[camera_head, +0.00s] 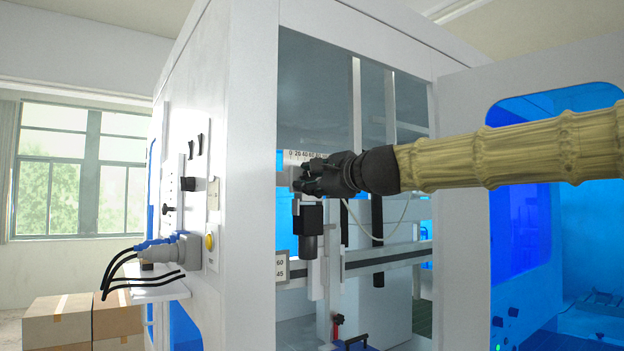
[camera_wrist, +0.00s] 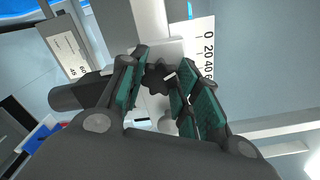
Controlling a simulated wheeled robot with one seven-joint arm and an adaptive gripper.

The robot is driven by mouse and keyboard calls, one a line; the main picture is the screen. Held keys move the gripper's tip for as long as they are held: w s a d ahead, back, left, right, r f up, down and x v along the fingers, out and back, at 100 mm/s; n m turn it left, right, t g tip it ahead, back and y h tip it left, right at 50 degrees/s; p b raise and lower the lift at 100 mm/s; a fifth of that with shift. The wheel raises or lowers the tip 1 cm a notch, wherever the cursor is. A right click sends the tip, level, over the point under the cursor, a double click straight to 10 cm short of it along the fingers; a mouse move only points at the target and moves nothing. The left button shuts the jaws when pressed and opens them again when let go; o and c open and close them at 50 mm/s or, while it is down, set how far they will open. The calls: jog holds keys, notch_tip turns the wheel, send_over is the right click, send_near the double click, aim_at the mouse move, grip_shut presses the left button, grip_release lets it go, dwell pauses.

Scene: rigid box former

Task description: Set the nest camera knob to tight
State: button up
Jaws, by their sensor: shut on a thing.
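The nest camera knob (camera_wrist: 158,78) is a small black lobed knob with a pale pointer mark, on a light bracket in the wrist view. My gripper (camera_wrist: 156,88) has its green-padded fingers on both sides of the knob and is shut on it. In the head view my gripper (camera_head: 322,178) reaches in from the right to the bracket, and its fingers hide the knob. The black nest camera (camera_head: 310,222) hangs just below my gripper. The knob's tight or loose markings cannot be made out.
A white scale strip (camera_head: 300,156) runs beside the bracket, and a second scale plate (camera_head: 281,269) sits lower. The cabinet's front post (camera_head: 252,150) stands left of my arm. A door with a blue window (camera_head: 520,200) stands open at right.

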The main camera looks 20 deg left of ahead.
jog(key=m, duration=0.4)
jog(key=shift+m, duration=0.3)
dwell(0.4)
jog(key=o, duration=1)
jog(key=shift+s+d, duration=0.1)
jog(key=v, duration=1.2)
jog(key=shift+f, duration=0.1)
